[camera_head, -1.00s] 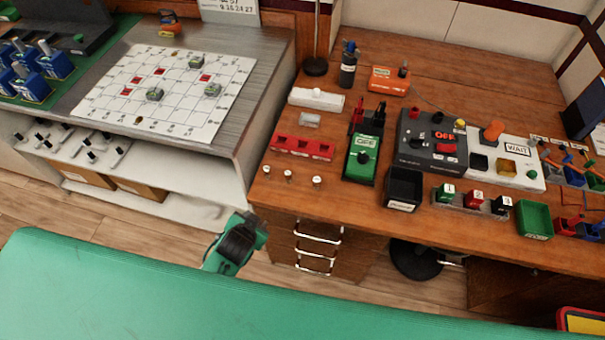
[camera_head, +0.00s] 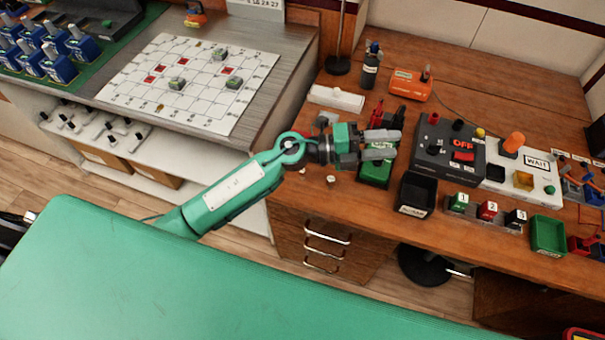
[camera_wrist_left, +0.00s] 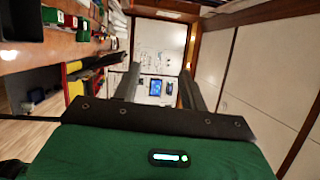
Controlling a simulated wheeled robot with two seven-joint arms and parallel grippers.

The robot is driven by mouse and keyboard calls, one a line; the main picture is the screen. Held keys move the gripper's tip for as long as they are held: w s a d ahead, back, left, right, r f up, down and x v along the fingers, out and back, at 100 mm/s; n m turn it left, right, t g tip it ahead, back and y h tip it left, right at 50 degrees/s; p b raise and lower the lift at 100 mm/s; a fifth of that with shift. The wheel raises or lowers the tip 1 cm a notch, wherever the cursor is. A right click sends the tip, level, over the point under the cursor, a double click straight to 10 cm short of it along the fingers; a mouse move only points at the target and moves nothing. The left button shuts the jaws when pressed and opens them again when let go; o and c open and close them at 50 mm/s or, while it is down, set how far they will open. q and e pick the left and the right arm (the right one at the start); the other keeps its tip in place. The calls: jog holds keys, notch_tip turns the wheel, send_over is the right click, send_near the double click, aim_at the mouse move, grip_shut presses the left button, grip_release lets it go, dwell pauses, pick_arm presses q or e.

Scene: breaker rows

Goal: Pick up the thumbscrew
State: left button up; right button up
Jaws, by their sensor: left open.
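My left gripper (camera_head: 383,145) reaches in from the left over the wooden desk, its fingers apart and empty, in front of the green OFF box (camera_head: 376,174). One small pale thumbscrew (camera_head: 330,180) shows just below my wrist, near the desk's front edge, and another small pale knob (camera_head: 302,170) shows beside it. The rest of that spot is hidden by my arm. In the left wrist view the open fingers (camera_wrist_left: 160,85) point at a far wall with nothing between them, and no thumbscrew can be made out there. My right gripper is not in view.
A black bin (camera_head: 417,195), a dark grey switch box (camera_head: 448,150) and a green bin (camera_head: 548,236) stand to the right. A white block (camera_head: 336,97) and an orange box (camera_head: 411,84) lie behind. The grid board (camera_head: 205,110) is on the left bench.

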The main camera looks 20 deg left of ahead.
pick_arm(q)
notch_tip(320, 180, down, 4)
jog(key=s+m+g+y, duration=0.2)
jog(key=m+g+y, duration=0.1)
jog(key=m+g, duration=0.2)
jog(key=m+g+y+p, duration=0.1)
jog(key=m+y+p, duration=0.15)
jog(key=y, duration=1.25)
send_over(302, 173)
notch_tip(302, 173, down, 15)
jog(key=f+p, duration=0.1)
jog(key=f, duration=0.1)
jog(key=w+f+p, duration=0.1)
jog(key=f, duration=0.1)
jog(key=shift+a+f, duration=0.1)
jog(key=shift+f, duration=0.6)
jog(key=shift+c, duration=0.4)
